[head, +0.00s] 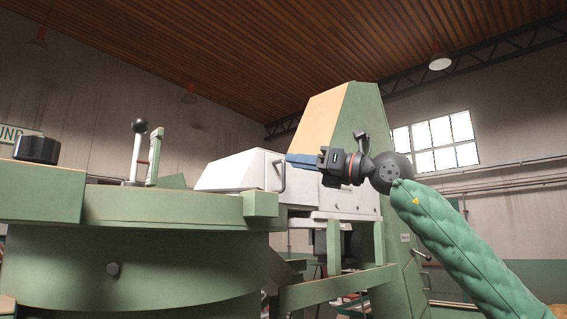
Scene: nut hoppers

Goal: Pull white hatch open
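The white hatch (232,172) is a sloped white box front in the middle of the view, beside a larger white housing. A thin grey curved handle (282,178) stands upright on its right side. My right gripper (290,159) comes in from the right, its blue fingers pointing left at the upper end of the handle. The fingers are seen edge-on and overlap, so I cannot tell whether they are apart or touch the handle. My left gripper is not in view.
A green round machine body (140,260) fills the lower left. A tall green and tan hopper (345,120) rises behind my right gripper. The air above the hatch is clear.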

